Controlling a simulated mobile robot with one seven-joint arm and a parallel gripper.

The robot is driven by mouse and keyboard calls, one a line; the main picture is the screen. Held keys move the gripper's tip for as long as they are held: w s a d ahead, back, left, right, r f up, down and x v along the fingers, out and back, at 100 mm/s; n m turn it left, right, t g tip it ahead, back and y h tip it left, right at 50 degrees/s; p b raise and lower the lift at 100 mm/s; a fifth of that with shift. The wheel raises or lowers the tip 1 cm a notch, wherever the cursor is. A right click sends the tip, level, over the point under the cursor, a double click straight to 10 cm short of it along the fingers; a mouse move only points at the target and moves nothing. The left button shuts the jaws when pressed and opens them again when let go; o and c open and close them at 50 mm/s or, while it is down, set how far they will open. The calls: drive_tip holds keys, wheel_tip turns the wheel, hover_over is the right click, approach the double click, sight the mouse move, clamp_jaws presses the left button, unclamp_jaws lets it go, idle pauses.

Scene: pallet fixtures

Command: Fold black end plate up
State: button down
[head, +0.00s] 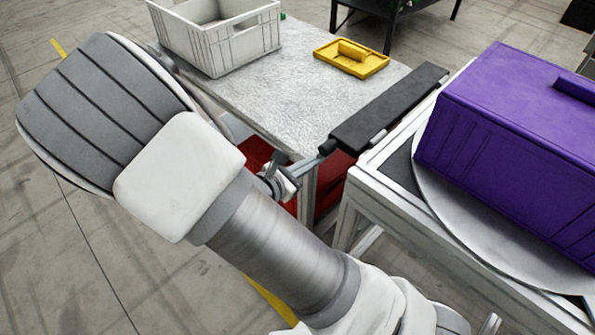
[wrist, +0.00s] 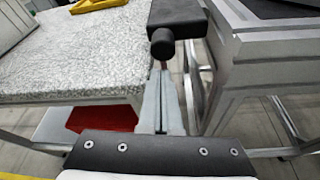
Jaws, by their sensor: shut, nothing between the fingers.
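The black end plate (head: 390,108) is a long slab along the left edge of the metal-framed fixture (head: 378,180). It looks folded down, lying roughly flat beside the frame. Its near end has a short dark round knob, and the plate also shows at the top of the wrist view (wrist: 178,14). My gripper (head: 318,158) is shut and empty at the near end of the plate. In the wrist view my gripper's closed fingers (wrist: 163,72) point at the round knob (wrist: 162,46), just below it. I cannot tell whether they touch it.
A purple crate (head: 510,130) sits on a round metal plate (head: 450,215) on the fixture. The grey worktable (head: 290,95) stands left, holding a white crate (head: 225,45) and a yellow tray (head: 350,60). A red bin (head: 255,155) is beneath it. A narrow gap separates table and fixture.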

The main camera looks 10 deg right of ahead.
drive_tip(key=x, duration=0.2)
drive_tip(key=shift+w+d+f, duration=0.1)
drive_tip(key=shift+w+d, duration=0.15)
drive_tip(key=shift+b, duration=0.35)
